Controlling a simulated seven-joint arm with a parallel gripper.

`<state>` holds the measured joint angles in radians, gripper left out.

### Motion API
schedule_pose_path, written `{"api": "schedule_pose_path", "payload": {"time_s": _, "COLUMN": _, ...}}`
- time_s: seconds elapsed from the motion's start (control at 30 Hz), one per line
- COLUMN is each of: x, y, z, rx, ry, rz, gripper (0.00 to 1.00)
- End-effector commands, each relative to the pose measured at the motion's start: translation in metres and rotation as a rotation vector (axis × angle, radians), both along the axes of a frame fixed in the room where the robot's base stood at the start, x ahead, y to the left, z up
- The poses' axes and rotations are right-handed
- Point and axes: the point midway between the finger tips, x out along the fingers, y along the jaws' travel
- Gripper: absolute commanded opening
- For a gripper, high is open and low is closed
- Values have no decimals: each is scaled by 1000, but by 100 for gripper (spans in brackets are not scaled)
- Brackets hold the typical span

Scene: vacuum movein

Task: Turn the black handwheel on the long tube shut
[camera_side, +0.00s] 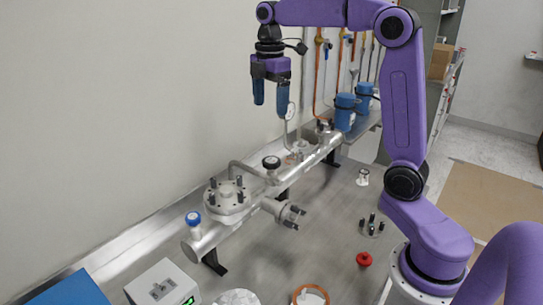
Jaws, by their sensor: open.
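The long metal tube (228,226) runs from lower left to upper right along the bench, on black feet. The black handwheel (271,162) sits on top of a short upright near the tube's middle. A blue handwheel (193,218) stands on the tube's near end. My gripper (270,102) is open and empty, with its blue fingers pointing down. It hangs in the air above the tube, higher than the black handwheel and apart from it. How far the handwheel is turned cannot be told.
A side port (290,215) sticks out to the right. A red knob (364,259), an orange-rimmed dish (311,296) and a grey box (162,287) stand on the bench (325,237).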

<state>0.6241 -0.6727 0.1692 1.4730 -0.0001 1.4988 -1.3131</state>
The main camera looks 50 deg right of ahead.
Motion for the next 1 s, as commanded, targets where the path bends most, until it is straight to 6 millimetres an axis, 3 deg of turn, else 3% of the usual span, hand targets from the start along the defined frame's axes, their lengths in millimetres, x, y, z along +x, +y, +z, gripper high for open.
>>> {"api": "schedule_pose_path", "payload": {"time_s": 0.17, "x": 6, "y": -14, "z": 3, "rx": 1, "ry": 3, "rz": 13, "gripper": 82}}
{"api": "schedule_pose_path", "payload": {"time_s": 0.37, "x": 6, "y": -14, "z": -16, "rx": 0, "ry": 5, "rz": 14, "gripper": 82}}
{"api": "schedule_pose_path", "payload": {"time_s": 1.0, "x": 6, "y": -14, "z": -134, "rx": 0, "ry": 5, "rz": 13, "gripper": 82}}
